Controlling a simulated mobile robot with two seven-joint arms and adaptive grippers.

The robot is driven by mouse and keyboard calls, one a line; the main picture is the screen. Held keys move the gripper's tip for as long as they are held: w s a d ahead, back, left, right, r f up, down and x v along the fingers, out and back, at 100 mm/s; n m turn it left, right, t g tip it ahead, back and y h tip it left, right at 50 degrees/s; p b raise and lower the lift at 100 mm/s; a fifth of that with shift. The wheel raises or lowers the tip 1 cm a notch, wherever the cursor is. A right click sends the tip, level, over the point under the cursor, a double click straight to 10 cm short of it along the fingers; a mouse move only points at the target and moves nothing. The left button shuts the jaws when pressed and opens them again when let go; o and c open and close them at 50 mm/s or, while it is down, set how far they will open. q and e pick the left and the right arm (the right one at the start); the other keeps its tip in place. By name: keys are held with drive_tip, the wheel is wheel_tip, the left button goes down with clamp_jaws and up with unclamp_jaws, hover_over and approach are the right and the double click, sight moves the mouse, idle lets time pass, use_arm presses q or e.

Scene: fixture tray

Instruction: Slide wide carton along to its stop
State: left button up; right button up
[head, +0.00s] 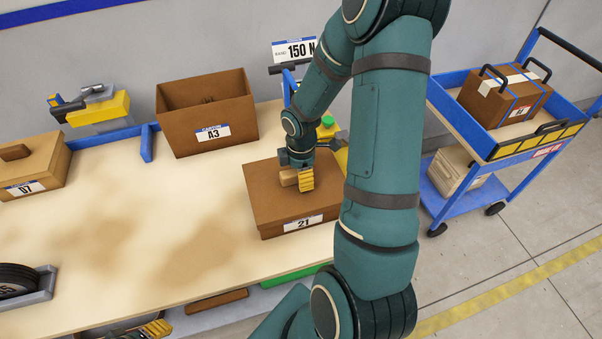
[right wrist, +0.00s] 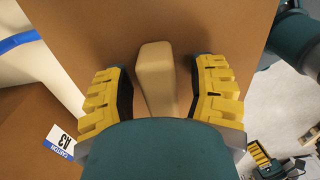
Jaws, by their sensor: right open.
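A wide brown carton labelled 21 (head: 275,212) sits on the light table, near its right end. A pale block handle (head: 288,178) stands on its lid. In the right wrist view the handle (right wrist: 156,75) lies between the yellow fingers of my right gripper (right wrist: 160,95), with a gap on each side. My right gripper (head: 304,180) is open, low over the lid; its arm hides the carton's right side. My left gripper (head: 152,330) shows only partly at the bottom edge, away from the carton; its jaws are unclear.
An open carton labelled A3 (head: 205,115) stands behind and left of the wide carton. A blue upright bracket (head: 147,143) stands left of A3. A carton labelled 07 (head: 38,165) is at far left. The table's middle is clear. A blue cart (head: 470,130) stands at right.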

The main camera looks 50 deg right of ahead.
wheel_tip(320, 180, up, 12)
idle(0.5)
